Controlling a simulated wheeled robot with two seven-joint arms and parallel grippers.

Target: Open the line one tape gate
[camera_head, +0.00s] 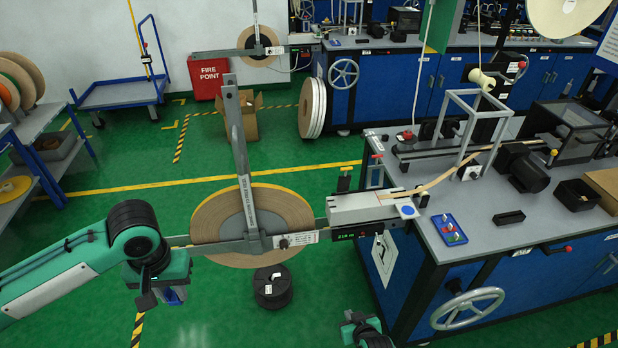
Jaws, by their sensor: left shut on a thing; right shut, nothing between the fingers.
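A large tan tape reel (208,222) hangs behind a grey upright bar (243,165) and a horizontal bar (215,247) at the near bench. A light grey block (360,206) sits at the bench corner, with tan tape (455,178) running from it to the right. I cannot tell which part is the tape gate. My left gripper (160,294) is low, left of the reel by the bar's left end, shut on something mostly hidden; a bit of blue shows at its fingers. My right gripper (354,318) is shut and empty at the bottom edge, below the block, partly out of frame.
The near bench (430,280) has a handwheel (467,308), a blue tray (449,230) and black machine parts. A black spool (272,287) stands on the floor under the reel. A shelf (50,150) is at left and a blue cart (120,93) behind. Green floor between is mostly clear.

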